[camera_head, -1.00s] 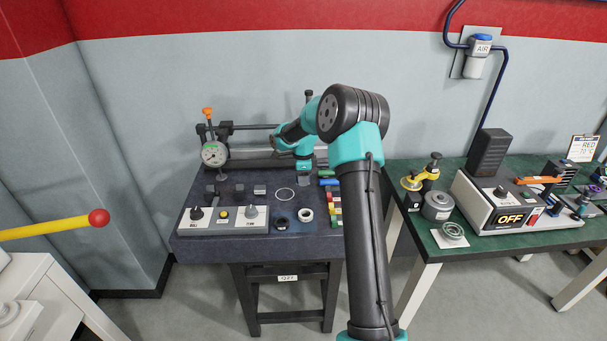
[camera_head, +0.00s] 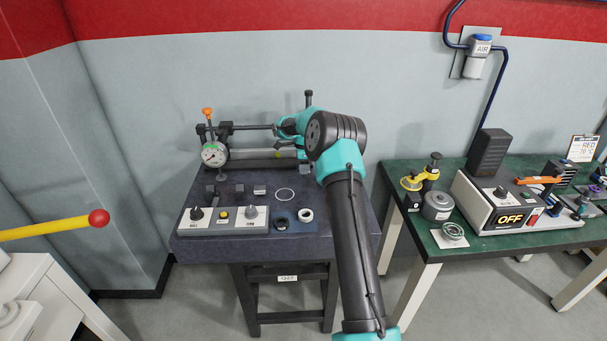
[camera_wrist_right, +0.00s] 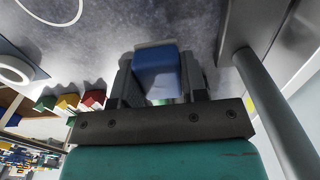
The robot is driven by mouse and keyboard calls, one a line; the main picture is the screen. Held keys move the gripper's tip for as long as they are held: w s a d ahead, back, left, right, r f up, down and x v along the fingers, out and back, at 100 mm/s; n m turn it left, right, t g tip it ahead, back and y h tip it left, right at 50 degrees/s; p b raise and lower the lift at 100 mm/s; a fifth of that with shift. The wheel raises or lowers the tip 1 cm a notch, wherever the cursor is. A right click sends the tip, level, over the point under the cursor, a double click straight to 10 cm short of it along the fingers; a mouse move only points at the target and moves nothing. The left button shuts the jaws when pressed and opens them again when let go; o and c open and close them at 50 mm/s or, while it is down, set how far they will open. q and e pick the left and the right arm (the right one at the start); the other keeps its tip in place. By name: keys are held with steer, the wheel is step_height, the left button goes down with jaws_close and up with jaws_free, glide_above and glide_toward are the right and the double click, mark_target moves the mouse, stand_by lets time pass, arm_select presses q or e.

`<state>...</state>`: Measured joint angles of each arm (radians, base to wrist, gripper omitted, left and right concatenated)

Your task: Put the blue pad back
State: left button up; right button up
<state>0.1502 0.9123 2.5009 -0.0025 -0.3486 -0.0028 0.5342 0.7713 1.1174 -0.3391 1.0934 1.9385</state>
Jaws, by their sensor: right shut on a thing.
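My right gripper (camera_wrist_right: 158,82) is shut on a blue pad (camera_wrist_right: 160,68), which sits between its two fingers in the right wrist view. The dark speckled table top lies beyond the pad; I cannot tell whether they touch. Red (camera_wrist_right: 92,98), yellow (camera_wrist_right: 68,101) and green pads (camera_wrist_right: 45,103) stand in a row to the left of the gripper in that view. In the head view the right gripper (camera_head: 304,169) is over the back right of the dark table (camera_head: 345,236), and my arm hides the pad row. My left gripper is not in view.
A bar fixture with a dial gauge (camera_head: 213,154) runs along the table's back; a grey rod (camera_wrist_right: 272,110) passes close beside the gripper. A control box (camera_head: 224,220), a white ring (camera_head: 306,215) and a thin ring (camera_head: 285,195) lie in front. A green table (camera_head: 480,244) stands right.

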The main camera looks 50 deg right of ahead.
mark_target(304, 178)
steer(key=shift+f, duration=1.75)
steer(key=shift+f, duration=0.15)
steer(key=o, duration=1)
steer(key=shift+c, duration=0.2)
step_height(304, 178, up, 12)
steer(key=shift+r, duration=0.2)
